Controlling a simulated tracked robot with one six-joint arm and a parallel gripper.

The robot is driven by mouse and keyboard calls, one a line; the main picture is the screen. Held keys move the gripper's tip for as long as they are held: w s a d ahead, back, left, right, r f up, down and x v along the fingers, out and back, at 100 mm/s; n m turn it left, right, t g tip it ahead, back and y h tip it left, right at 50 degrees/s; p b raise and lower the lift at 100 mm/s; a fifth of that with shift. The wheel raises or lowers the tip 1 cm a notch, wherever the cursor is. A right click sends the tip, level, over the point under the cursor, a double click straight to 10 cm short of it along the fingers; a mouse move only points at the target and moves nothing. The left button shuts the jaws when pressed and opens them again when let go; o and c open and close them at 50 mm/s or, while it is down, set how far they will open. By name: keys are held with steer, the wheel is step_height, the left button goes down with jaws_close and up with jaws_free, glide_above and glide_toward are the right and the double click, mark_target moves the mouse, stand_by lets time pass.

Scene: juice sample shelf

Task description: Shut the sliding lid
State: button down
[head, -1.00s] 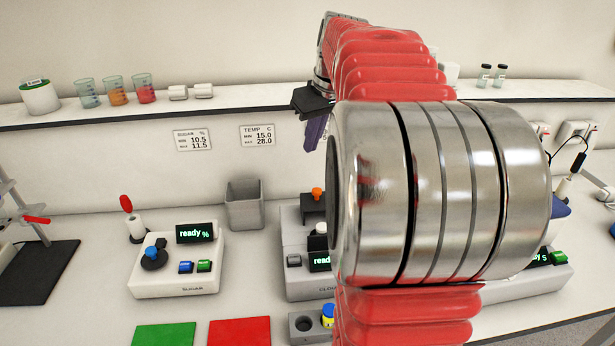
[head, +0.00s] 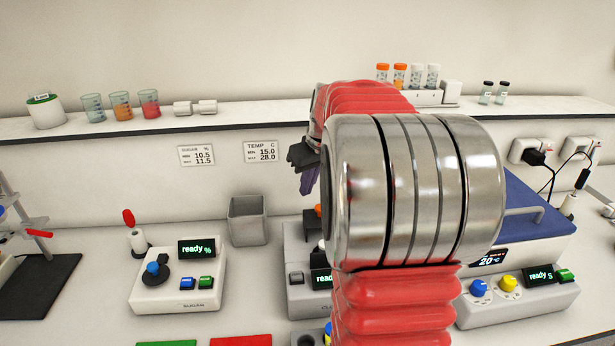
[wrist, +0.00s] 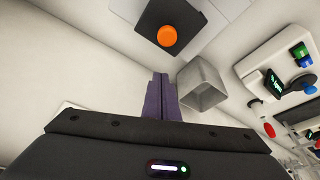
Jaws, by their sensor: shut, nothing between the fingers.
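The black sliding lid (wrist: 185,22) with its round orange knob (wrist: 168,36) lies on the grey cloud meter, at the top of the wrist view. In the head view the knob (head: 318,211) shows just left of my arm, which hides much of the meter (head: 297,262). A small white-topped piece stands in front of the lid there. My gripper (head: 306,188) is shut and empty, its purple fingers pointing down above and behind the lid. In the wrist view the fingertips (wrist: 160,76) are apart from the lid.
A grey open bin (head: 247,222) stands left of the meter, close to my fingers. The white sugar meter (head: 175,285) is further left. A blue-lidded bath (head: 530,225) is at right. A shelf (head: 230,118) with beakers and vials runs behind my arm.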

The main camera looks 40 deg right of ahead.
mark_target(315, 212)
steer(key=shift+s+a+f, duration=0.1)
steer(key=shift+s+a, duration=0.05)
steer(key=shift+s, duration=0.8)
steer(key=shift+s+a+f, duration=0.1)
steer(key=shift+s, duration=0.85)
steer(key=shift+s, duration=0.1)
